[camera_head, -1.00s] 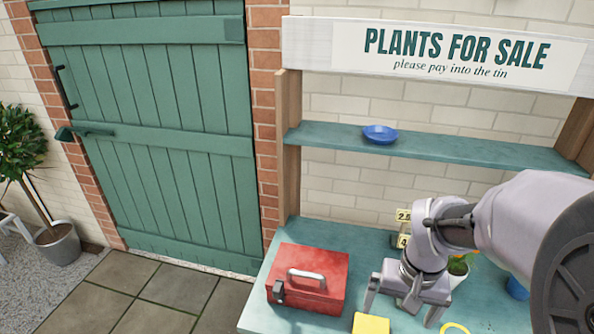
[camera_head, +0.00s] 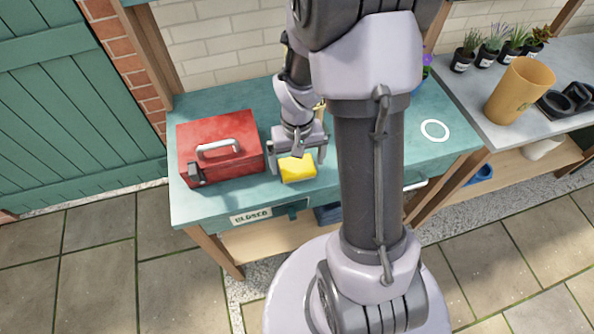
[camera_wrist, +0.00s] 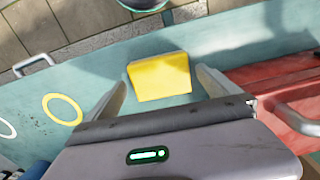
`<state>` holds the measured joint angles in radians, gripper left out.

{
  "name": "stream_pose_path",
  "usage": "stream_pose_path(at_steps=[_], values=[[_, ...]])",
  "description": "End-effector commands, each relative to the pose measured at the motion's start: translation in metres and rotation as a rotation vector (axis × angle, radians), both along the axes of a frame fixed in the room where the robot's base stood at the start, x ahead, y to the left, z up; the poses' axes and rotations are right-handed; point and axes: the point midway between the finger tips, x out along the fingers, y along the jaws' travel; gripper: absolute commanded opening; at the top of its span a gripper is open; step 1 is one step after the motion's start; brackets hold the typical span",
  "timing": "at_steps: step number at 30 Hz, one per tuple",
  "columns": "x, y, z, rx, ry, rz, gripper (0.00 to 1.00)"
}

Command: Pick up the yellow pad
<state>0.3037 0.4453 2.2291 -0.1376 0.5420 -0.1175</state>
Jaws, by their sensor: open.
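The yellow pad (camera_head: 297,170) lies on the teal table, near its front edge and to the right of the red box. My gripper (camera_head: 297,161) points down at the pad from just behind it. In the wrist view the pad (camera_wrist: 158,79) shows between the two fingers of my gripper (camera_wrist: 162,80), with room on both sides. The jaws are open and hold nothing. I cannot tell how high the fingertips are above the table.
A red metal box (camera_head: 219,146) with a handle stands close to the left; it also shows in the wrist view (camera_wrist: 280,85). A yellow ring (camera_wrist: 62,108) and a white ring (camera_head: 434,130) mark the table. A tan pot (camera_head: 520,90) stands on the grey counter at right.

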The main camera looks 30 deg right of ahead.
Motion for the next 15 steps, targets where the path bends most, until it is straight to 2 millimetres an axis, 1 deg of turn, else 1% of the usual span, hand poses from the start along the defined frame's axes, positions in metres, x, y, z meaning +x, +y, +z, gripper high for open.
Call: stream_pose_path(at_steps=[1, 2, 3, 8, 11, 12, 14, 15], values=[[-0.0001, 0.0001, -0.015, 0.0, 0.001, 0.001, 1.0], [-0.0001, 0.0001, -0.0188, 0.0, 0.001, 0.001, 1.0], [-0.0001, 0.0001, -0.021, 0.0, 0.001, 0.001, 1.0], [0.0004, 0.0, -0.0181, 0.0, -0.001, 0.001, 1.0], [0.0003, 0.0, -0.0178, 0.0, -0.001, 0.001, 0.82], [0.0003, 0.0, -0.0178, 0.0, -0.001, 0.001, 0.74], [0.0003, 0.0, -0.0178, 0.0, -0.001, 0.001, 0.63], [0.0003, 0.0, -0.0178, 0.0, -0.001, 0.001, 0.55]])
